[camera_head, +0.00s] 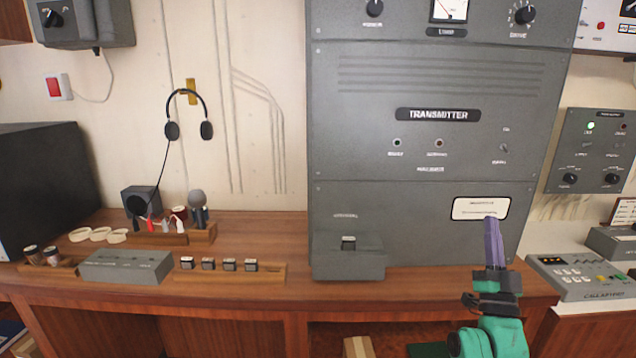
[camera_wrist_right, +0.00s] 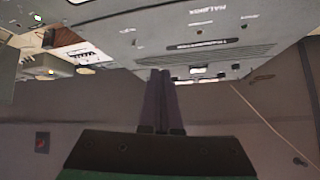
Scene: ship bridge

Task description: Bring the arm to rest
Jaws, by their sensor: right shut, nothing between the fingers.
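My right gripper (camera_head: 493,242) is in the head view at the lower right, with purple fingers pointing up on a teal and black wrist. It is in front of the lower part of the grey transmitter cabinet (camera_head: 440,80), just below the white label plate (camera_head: 481,208). Its fingers are together and hold nothing. In the right wrist view the two purple fingers (camera_wrist_right: 161,98) lie side by side, with the cabinet (camera_wrist_right: 215,60) beyond, upside down. I cannot tell from the head view how far the fingertips are from the cabinet face. My left gripper is not in view.
A wooden desk (camera_head: 420,284) runs along the wall. A grey box (camera_head: 127,266), a wooden strip (camera_head: 262,272) with several small blocks, and a microphone (camera_head: 197,199) stand on the left. Headphones (camera_head: 189,95) hang on the wall. A keypad console (camera_head: 580,278) is right of my gripper.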

